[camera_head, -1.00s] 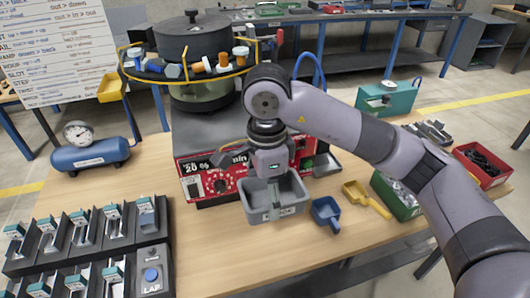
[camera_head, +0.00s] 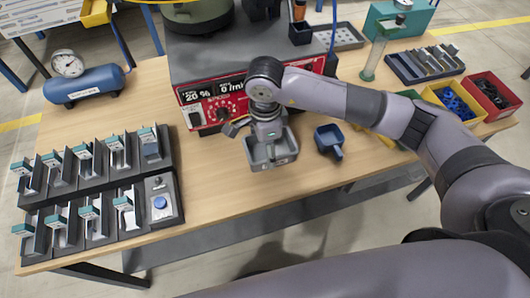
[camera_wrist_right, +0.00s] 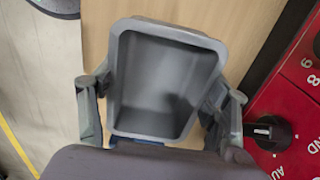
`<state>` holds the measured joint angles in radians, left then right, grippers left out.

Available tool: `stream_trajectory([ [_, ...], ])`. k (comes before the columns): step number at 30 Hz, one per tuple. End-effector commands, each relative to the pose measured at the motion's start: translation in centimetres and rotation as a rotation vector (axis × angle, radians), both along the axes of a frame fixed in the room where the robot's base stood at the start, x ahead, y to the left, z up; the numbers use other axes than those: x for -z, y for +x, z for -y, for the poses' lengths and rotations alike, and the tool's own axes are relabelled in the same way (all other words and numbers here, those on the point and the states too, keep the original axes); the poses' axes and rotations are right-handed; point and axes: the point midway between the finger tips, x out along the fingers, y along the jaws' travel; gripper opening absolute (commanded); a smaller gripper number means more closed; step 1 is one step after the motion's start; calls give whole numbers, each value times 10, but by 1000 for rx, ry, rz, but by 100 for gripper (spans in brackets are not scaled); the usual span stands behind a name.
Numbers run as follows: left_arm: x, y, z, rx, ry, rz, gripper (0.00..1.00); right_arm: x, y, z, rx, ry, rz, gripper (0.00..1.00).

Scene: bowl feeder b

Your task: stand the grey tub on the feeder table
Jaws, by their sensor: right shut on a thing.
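The grey tub (camera_head: 272,161) is an open rectangular bin, upright, in front of the red control panel in the head view. My right gripper (camera_head: 267,132) is above it and shut on it. In the right wrist view the tub (camera_wrist_right: 150,90) is empty, with one finger of the gripper (camera_wrist_right: 160,108) along each side. The feeder table (camera_head: 215,185) has a light wooden top directly below the tub. I cannot tell whether the tub's base touches the wood. My left gripper is not in view.
The red control panel (camera_head: 225,108) is close behind the tub. A blue scoop (camera_head: 329,141) lies just right of it. Dark racks with several small fixtures (camera_head: 90,205) fill the table's left. Yellow (camera_head: 452,101) and red (camera_head: 491,94) bins stand at right. Bare wood lies front-left of the tub.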

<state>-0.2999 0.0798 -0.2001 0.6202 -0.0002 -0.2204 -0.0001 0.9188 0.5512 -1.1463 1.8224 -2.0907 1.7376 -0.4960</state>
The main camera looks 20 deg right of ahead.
Motion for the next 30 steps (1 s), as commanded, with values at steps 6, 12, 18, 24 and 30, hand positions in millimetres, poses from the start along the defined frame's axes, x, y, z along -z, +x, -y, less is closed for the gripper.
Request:
stream_trajectory([
  [6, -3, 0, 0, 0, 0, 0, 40, 18, -1, 0, -1, -1, -2, 38],
  [12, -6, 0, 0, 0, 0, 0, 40, 45, 0, 0, -1, 0, 0, 38],
  [18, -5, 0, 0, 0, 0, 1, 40, 46, 0, 0, -1, 1, 2, 38],
  [24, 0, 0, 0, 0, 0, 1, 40, 50, 0, 0, -1, 0, 2, 71],
  [30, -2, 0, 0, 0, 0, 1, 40, 49, 0, 0, -1, 0, 1, 84],
])
